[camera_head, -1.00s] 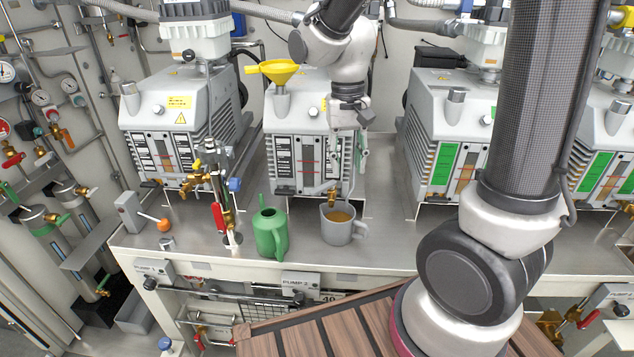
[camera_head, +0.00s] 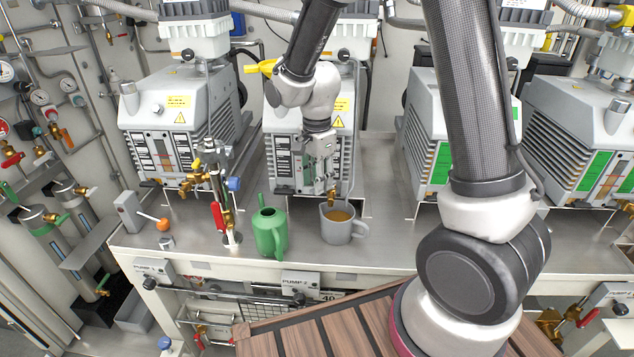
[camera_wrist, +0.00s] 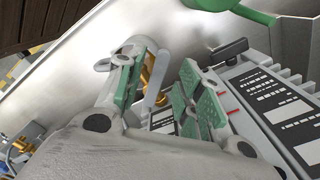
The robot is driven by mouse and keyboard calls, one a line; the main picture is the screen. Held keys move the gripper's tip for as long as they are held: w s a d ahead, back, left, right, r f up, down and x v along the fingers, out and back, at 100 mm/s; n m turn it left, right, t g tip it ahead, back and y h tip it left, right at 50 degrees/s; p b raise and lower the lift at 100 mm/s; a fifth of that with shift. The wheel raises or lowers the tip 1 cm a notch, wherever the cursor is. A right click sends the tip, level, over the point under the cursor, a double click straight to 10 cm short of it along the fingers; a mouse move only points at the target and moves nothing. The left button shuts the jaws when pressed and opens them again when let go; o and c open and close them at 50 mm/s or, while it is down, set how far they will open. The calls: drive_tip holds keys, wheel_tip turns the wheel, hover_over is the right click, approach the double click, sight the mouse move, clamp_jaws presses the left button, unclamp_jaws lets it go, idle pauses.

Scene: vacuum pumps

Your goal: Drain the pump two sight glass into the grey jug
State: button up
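The pump labelled two (camera_head: 283,115) stands second from the left, a grey box with dark-and-white strips on its front. My gripper (camera_head: 325,178) is upright before the right side of this front and covers part of it; I cannot make out the sight glass there. A brass drain tap (camera_head: 332,196) sits just below my fingertips. The grey jug (camera_head: 338,232) stands upright under the tap, with amber liquid inside.
A green jug (camera_head: 270,235) stands left of the grey jug. Brass valves with a red handle (camera_head: 217,216) rise further left. The bench (camera_head: 385,250) is clear right of the grey jug.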

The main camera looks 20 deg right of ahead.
drive_tip(key=shift+f, duration=0.65)
drive_tip(key=shift+c, duration=0.2)
clamp_jaws()
drive_tip(key=w+m, duration=0.1)
drive_tip(key=m, duration=0.2)
drive_tip(key=shift+w+a, duration=0.15)
